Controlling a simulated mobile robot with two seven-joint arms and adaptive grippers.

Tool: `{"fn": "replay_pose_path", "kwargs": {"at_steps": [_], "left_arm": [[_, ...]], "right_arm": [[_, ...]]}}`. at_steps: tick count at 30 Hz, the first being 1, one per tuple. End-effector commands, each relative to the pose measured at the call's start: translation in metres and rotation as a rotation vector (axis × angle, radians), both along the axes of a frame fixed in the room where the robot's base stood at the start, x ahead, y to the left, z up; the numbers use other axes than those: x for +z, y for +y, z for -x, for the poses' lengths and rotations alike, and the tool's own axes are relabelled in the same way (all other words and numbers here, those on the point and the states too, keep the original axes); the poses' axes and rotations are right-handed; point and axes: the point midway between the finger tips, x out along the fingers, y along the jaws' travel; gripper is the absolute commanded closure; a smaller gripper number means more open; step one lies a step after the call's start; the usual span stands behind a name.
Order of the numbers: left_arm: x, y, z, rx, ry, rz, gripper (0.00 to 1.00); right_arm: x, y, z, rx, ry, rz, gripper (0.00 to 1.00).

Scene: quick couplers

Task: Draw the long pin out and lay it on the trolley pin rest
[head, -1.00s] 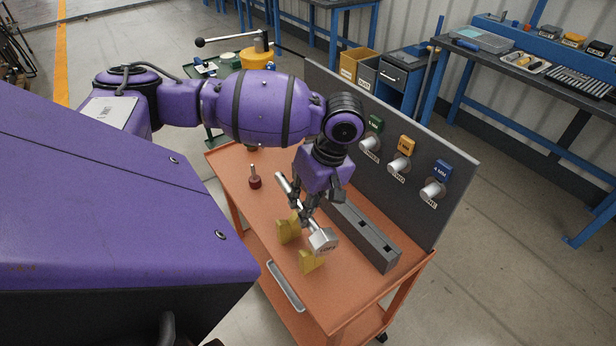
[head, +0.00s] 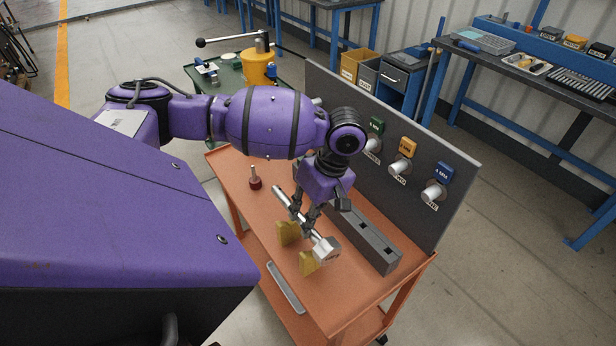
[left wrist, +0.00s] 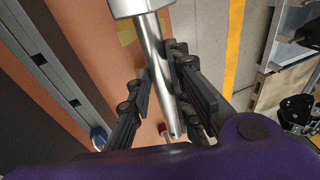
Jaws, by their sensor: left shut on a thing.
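The long pin (head: 319,236) is a silver rod with a blocky head (head: 326,249). My left gripper (head: 306,228) is shut on its shaft, with the head toward the front of the trolley. In the left wrist view the shaft (left wrist: 153,50) runs between the fingers, head at the top. The pin rest is two yellow notched blocks (head: 287,233) on the orange trolley top (head: 236,165). The pin is over or just beside these blocks; I cannot tell whether it touches them. My right gripper is not in view.
A grey block with square holes (head: 374,246) lies beside the pin. Behind it stands a dark panel (head: 445,215) with several silver couplers under coloured tags. A small red-based pin (head: 255,180) stands on the trolley's left part. A grey handle (head: 286,288) is along the front edge.

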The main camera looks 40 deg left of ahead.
Motion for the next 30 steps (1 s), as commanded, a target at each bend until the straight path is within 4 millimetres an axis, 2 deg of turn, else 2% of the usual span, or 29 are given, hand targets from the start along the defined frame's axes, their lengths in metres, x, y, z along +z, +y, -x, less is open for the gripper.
{"fn": "replay_pose_path", "kwargs": {"at_steps": [15,30], "left_arm": [[-0.047,0.000,-0.001,0.000,0.000,0.000,1.00],[-0.055,0.000,-0.001,-0.001,-0.003,-0.001,1.00]], "right_arm": [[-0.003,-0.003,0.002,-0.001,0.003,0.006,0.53],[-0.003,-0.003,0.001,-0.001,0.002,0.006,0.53]]}}
